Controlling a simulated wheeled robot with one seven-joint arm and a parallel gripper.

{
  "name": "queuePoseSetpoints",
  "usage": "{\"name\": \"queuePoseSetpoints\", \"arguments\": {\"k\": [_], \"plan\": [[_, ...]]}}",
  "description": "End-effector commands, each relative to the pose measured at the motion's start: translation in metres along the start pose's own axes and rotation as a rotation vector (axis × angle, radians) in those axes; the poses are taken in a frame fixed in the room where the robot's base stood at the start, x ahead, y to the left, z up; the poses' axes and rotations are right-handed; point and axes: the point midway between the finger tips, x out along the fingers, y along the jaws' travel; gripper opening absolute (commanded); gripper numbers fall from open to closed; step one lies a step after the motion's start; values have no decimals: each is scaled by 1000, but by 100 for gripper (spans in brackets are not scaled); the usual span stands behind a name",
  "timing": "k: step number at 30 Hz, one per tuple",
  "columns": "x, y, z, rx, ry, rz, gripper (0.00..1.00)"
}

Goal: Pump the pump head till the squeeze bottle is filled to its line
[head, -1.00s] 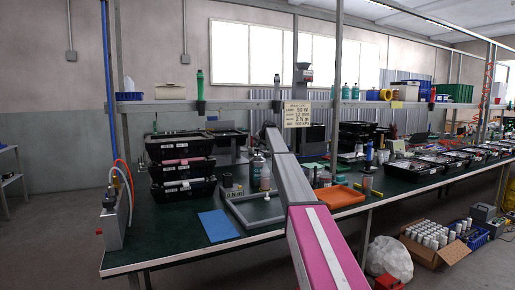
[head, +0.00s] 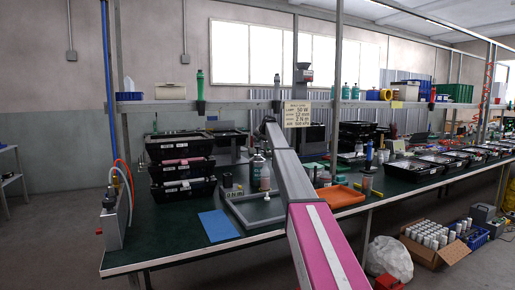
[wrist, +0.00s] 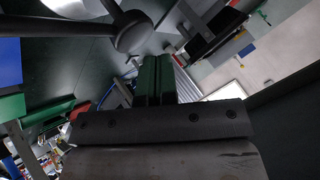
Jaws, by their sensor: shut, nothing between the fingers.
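The pump bottle (head: 257,170), with a dark pump head (head: 257,152), stands on the green bench just left of my arm in the head view. The squeeze bottle (head: 265,180), pale with a pinkish tint, stands close in front of it; its line and fill level are too small to read. In the wrist view, a dark round part with arms, seemingly the pump head (wrist: 133,34), is near my fingertips. My gripper (wrist: 157,66) is shut and empty, its green fingers together; I cannot tell whether they touch the pump head. My arm hides the gripper in the head view.
A grey-rimmed tray (head: 233,212) lies around the bottles' area, with a blue sheet (head: 218,226) to its left. Stacked black crates (head: 181,170) stand behind left. An orange tray (head: 340,196) is right of my arm. A sign (head: 297,114) hangs from the shelf.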

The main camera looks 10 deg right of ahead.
Motion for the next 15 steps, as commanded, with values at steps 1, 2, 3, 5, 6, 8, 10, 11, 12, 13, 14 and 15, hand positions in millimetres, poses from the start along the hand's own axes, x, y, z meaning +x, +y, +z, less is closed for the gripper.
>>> {"name": "queuePoseSetpoints", "arguments": {"k": [1, 2, 3, 5, 6, 8, 10, 11, 12, 13, 14, 15], "plan": [[-1, -1, -1, 0, 0, 0, 0], [-2, -2, -2, 0, 0, 0, 0], [-4, -3, -4, 0, 1, 0, 0], [-7, -6, -6, 0, 1, 0, 0], [-10, -7, -8, 0, 1, -1, 0], [-13, -10, -10, 0, 1, -1, 0], [-17, -13, -13, 0, 1, 0, 0], [-19, -14, -15, 0, 1, -1, 0], [-21, -16, -16, 0, 1, -1, 0], [-23, -17, -18, 0, 1, -1, 0], [-25, -18, -19, 0, 1, -1, 0], [-27, -20, -21, 0, 1, -1, 0]]}}
